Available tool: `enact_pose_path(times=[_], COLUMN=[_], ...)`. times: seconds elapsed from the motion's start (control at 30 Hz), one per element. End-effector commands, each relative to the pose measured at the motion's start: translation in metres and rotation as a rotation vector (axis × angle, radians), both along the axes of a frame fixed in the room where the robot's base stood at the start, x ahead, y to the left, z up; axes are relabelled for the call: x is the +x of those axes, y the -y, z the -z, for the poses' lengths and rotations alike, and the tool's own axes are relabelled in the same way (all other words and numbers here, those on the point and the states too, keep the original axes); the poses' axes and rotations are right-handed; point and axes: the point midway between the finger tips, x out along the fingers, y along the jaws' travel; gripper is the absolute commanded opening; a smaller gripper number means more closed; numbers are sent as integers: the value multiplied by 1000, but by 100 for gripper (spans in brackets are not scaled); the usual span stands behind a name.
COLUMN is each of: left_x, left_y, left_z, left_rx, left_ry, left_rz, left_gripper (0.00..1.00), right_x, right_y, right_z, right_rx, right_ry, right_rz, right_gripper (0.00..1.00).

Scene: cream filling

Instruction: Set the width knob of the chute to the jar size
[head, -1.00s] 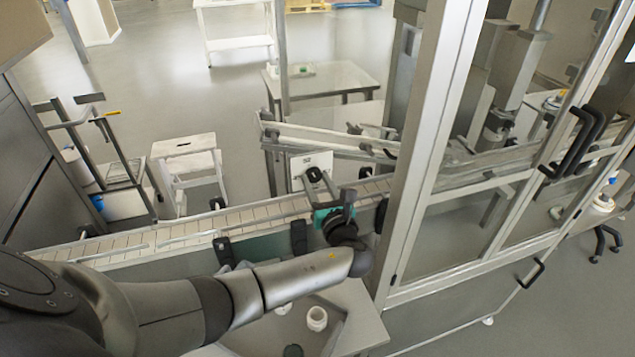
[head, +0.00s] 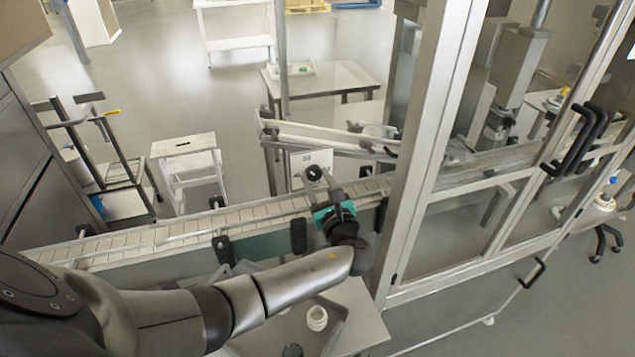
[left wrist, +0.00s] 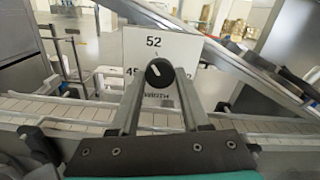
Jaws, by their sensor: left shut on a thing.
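The width knob (left wrist: 159,72) is a round black knob with a white pointer line, on a white plate (left wrist: 190,45) marked 52 at the top. Another number, partly hidden, stands at the plate's left. The pointer leans slightly left of straight up. In the head view the knob (head: 314,173) sits in front of the chute (head: 325,137). My left gripper (left wrist: 158,80) is shut on the knob, one finger on each side. The fingers cover the lower part of the plate. My right gripper is not in view.
A slatted conveyor (head: 200,224) with guide rails runs below the plate. A glazed machine frame (head: 425,150) stands close to the right of my left gripper.

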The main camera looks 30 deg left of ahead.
Motion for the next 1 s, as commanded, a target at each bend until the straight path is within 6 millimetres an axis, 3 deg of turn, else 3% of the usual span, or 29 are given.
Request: enact_pose_path(times=[1.0], left_x=[0], left_y=[0], left_z=[3], left_rx=[-611], left_ry=[717], left_rz=[-2], left_gripper=[0], right_x=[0], right_y=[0], right_z=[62], right_rx=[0], right_ry=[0], right_rz=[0], right_gripper=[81])
